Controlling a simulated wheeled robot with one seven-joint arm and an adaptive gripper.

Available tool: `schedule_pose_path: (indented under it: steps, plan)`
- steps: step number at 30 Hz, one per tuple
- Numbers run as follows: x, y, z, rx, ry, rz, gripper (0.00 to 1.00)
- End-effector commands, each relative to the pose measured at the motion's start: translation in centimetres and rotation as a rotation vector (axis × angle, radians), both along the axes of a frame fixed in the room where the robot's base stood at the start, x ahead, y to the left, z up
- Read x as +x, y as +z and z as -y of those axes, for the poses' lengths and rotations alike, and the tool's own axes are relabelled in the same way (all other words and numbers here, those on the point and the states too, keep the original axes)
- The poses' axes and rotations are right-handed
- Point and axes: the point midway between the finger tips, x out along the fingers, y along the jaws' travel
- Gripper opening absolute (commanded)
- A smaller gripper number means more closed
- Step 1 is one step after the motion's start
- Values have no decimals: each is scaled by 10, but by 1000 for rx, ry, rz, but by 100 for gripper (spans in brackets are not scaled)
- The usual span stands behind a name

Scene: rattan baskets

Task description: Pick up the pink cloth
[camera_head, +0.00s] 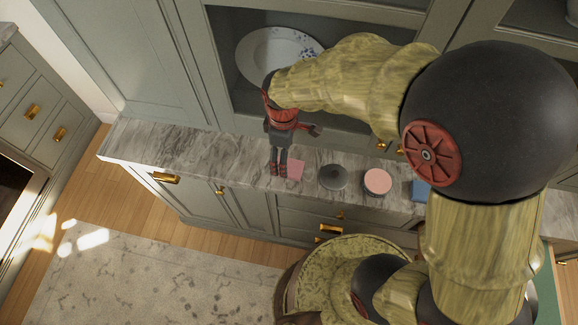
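The pink cloth (295,170) is a small flat pink patch on the grey marble counter. My gripper (279,171) points down over the counter at the cloth's left side, and its fingers overlap the cloth's left edge in the picture. Part of the cloth may be hidden behind the fingers. The two fingers look close together, but their gap is too small to judge. I cannot tell whether they touch the cloth.
Right of the cloth on the counter (225,158) are a dark round object (333,177), a round pink-topped object (377,181) and a blue item (421,190). A patterned plate (270,50) stands in the cabinet behind. The counter's left part is clear.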

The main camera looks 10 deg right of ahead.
Motion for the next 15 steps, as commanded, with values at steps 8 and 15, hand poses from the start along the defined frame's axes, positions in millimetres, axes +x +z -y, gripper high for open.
schedule_pose_path:
  steps: [8, 15]
  plan:
    - [1, -24, 3, 0, -3, -1, 73]
    - [4, -58, 6, 0, -4, 0, 73]
